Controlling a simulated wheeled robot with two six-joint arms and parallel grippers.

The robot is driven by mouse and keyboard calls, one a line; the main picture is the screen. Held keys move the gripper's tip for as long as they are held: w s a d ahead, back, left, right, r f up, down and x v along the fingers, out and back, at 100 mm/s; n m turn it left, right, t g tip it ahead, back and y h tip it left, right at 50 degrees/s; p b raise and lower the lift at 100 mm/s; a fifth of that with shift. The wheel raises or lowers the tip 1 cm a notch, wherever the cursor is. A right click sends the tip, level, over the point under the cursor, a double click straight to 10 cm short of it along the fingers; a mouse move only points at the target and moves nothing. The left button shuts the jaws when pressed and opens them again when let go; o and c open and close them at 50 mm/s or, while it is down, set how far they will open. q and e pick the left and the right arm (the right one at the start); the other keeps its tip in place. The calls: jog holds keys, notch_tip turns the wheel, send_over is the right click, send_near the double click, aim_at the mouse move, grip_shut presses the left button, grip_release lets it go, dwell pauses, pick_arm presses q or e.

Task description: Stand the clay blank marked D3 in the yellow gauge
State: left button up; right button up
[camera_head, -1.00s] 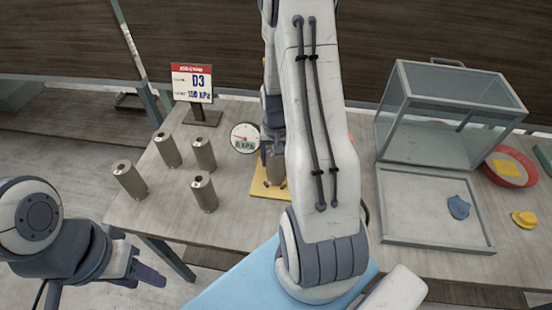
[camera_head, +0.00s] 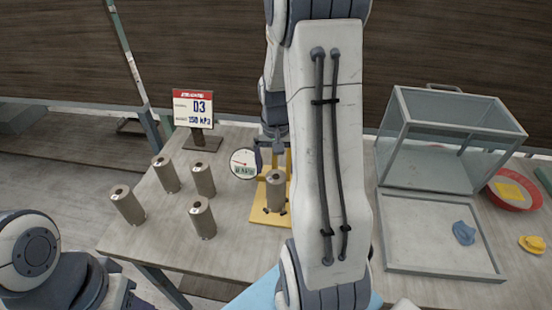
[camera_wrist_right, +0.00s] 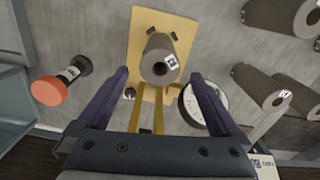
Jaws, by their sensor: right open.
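A grey-brown clay blank (camera_head: 275,194) stands upright on the base plate of the yellow gauge (camera_head: 262,216). It also shows in the right wrist view (camera_wrist_right: 158,58) with a small tag on its end, too small to read. My right gripper (camera_wrist_right: 157,76) is open, with its fingers apart on either side of the line to this blank and not touching it. In the head view my arm hides part of the gauge. Several other blanks (camera_head: 202,217) stand on the table at the left. My left gripper (camera_head: 128,300) is low at the bottom left, partly cut off.
A sign (camera_head: 193,108) reads D3. A round dial (camera_head: 243,164) is beside the gauge. A glass case (camera_head: 450,130), a grey tray (camera_head: 440,272), a red bowl (camera_head: 530,208) and blue clay (camera_head: 464,233) are at the right. An orange-topped object (camera_wrist_right: 48,91) shows in the right wrist view.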

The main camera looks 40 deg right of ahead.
jog(key=shift+r, duration=1.85)
jog(key=shift+a, duration=0.25)
jog(key=s+a+r+n, duration=0.2)
jog(key=a+n, duration=0.2)
jog(key=a, duration=0.6)
jog(key=s+a+r+n, duration=0.2)
jog(key=a+n, duration=0.2)
jog(key=a, duration=0.7)
jog(key=s+a+n+y, duration=0.1)
jog(key=s+a+n, duration=0.6)
jog(key=s, duration=0.5)
jog(key=shift+s+a+r+n, duration=0.15)
jog(key=shift+a+r+n, duration=0.2)
jog(key=shift+a, duration=0.85)
